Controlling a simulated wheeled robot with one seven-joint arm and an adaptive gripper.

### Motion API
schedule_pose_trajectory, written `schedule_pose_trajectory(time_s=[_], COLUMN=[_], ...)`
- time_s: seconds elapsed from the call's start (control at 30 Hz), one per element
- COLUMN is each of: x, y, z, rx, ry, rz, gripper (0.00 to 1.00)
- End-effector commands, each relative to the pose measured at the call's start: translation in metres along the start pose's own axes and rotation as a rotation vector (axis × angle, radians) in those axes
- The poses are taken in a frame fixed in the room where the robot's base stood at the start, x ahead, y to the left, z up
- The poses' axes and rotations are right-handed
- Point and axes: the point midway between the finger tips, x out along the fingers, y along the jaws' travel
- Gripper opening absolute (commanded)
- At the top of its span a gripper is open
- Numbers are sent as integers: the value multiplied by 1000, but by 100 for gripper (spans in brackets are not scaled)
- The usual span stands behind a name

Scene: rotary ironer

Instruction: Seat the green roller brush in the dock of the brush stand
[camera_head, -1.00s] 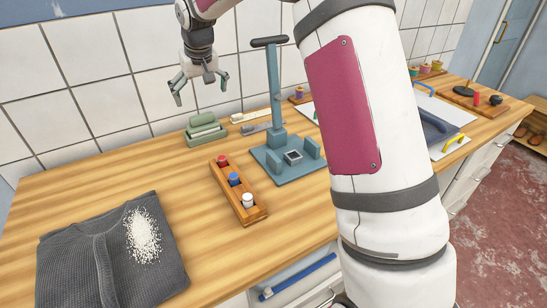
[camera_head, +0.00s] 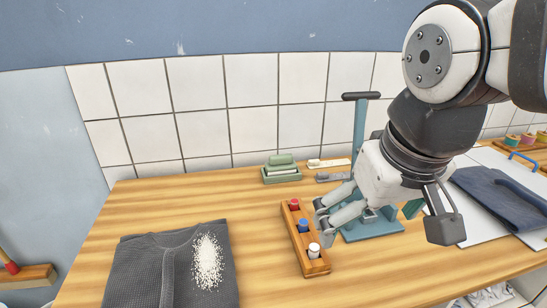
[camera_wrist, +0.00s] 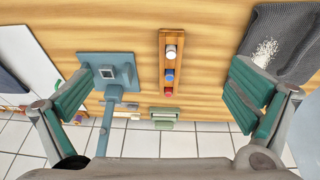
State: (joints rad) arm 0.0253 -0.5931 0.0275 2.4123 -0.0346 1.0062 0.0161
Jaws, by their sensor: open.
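A green block-like item with a pale band (camera_head: 281,171) sits at the back of the counter; I cannot tell whether it is the roller brush. It also shows in the wrist view (camera_wrist: 163,119). A teal stand with an upright post (camera_head: 360,135) and dark top bar is partly hidden behind my gripper. Its base shows in the wrist view (camera_wrist: 125,74), with a small square socket (camera_wrist: 107,74). My gripper (camera_head: 385,222) is open and empty in front of the stand, pointing down. Its green-padded fingers are wide apart in the wrist view (camera_wrist: 160,98).
A wooden rack (camera_head: 305,240) with red, blue and white cylinders stands just left of my gripper. A grey garment (camera_head: 150,270) with white specks lies at front left. A pale brush (camera_head: 328,163) lies at the back. Dark folded cloth (camera_head: 500,190) lies right.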

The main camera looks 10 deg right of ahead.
Motion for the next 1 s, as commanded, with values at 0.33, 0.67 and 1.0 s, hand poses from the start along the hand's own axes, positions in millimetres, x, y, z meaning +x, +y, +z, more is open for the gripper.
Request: schedule_pose_trajectory(time_s=[0.33, 0.67, 1.0], x=[10, 3, -20], y=[-4, -4, -2], z=[60, 59, 50], rx=[8, 8, 5], ry=[-7, 1, 50], rz=[-45, -43, -38], gripper=[100, 100, 91])
